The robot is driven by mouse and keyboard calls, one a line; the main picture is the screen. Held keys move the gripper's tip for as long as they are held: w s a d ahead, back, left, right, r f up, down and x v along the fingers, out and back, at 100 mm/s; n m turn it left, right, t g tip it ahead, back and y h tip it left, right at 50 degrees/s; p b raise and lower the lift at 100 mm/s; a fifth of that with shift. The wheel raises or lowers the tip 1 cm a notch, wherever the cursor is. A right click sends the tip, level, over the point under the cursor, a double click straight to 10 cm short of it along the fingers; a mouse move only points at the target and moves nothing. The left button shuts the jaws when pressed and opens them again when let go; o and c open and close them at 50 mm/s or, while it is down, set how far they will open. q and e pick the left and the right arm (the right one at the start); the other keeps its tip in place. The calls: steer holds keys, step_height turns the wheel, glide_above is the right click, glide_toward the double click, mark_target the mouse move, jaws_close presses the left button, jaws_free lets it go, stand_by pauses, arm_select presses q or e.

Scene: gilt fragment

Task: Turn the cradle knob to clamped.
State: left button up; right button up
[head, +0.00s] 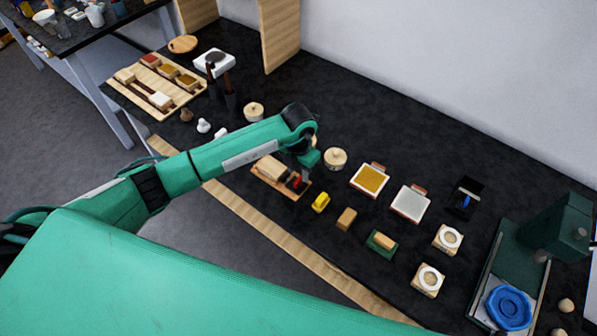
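A wooden cradle-like stand (262,181) lies on the black bench, with a pale block (270,168) on it. At its right end are dark parts and a small red part (297,183), which may be the knob; its setting is too small to read. My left gripper (303,174) points down over this right end, at or very near the red part. Its fingertips blend with the dark parts, so I cannot tell whether they touch it or how wide they are. My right gripper is not in view.
Right of the cradle lie a yellow object (320,202), a small wooden block (346,218) and a block on a green base (381,243). A lidded round pot (335,158) stands behind. A green machine (555,232) and blue octagonal piece (508,307) are far right.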

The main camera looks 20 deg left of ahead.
mark_target(298, 179)
arm_select(q)
steer(key=shift+f+p, duration=0.35)
steer(key=shift+f, duration=1.5)
jaws_close()
